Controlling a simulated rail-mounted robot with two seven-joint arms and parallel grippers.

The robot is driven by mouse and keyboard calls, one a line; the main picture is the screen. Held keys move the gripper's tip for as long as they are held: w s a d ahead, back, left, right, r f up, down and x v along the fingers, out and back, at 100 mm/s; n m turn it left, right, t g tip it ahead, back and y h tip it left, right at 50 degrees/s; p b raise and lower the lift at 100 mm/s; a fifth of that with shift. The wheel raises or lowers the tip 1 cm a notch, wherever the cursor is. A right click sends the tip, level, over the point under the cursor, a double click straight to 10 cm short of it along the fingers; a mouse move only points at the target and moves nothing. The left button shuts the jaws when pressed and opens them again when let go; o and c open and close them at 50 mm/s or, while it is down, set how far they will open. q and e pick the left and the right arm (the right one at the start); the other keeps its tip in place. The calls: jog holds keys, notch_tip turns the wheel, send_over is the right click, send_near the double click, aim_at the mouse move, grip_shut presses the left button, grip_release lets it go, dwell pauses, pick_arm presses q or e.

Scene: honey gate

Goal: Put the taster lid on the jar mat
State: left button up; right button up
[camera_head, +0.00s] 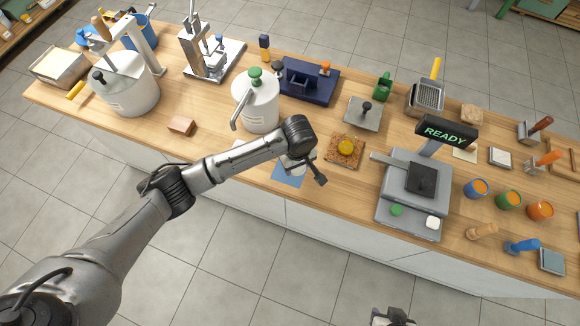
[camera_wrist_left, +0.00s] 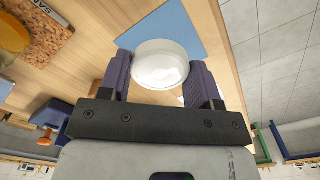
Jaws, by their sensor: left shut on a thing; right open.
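A white, round, shallow lid-like piece (camera_wrist_left: 160,65) sits between the fingers of my left gripper (camera_wrist_left: 163,85) in the left wrist view; I cannot tell for sure that it is the taster lid. The left gripper is shut on it. Behind the piece is a blue mat (camera_wrist_left: 172,28), likely the jar mat, which also shows in the head view (camera_head: 289,178) at the counter's front edge. My left gripper (camera_head: 296,168) is over the mat's far part there, mostly hidden by its wrist. Whether the piece touches the mat is unclear. My right gripper (camera_head: 393,316) is open at the bottom edge, off the counter.
Right of the mat, a cork board (camera_head: 334,160) holds a yellow round piece (camera_head: 346,147). A grey scale (camera_head: 405,205) reading READY stands further right. A white tank with a green knob (camera_head: 260,105) stands behind the arm.

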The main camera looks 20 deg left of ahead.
pick_arm(q)
jog(key=a, duration=0.1)
jog(key=w+a+f, duration=0.1)
jog(key=shift+a+f, duration=0.3)
jog(key=shift+f+b, duration=0.8)
jog(key=shift+f, duration=1.2)
jog(key=shift+f, duration=0.1)
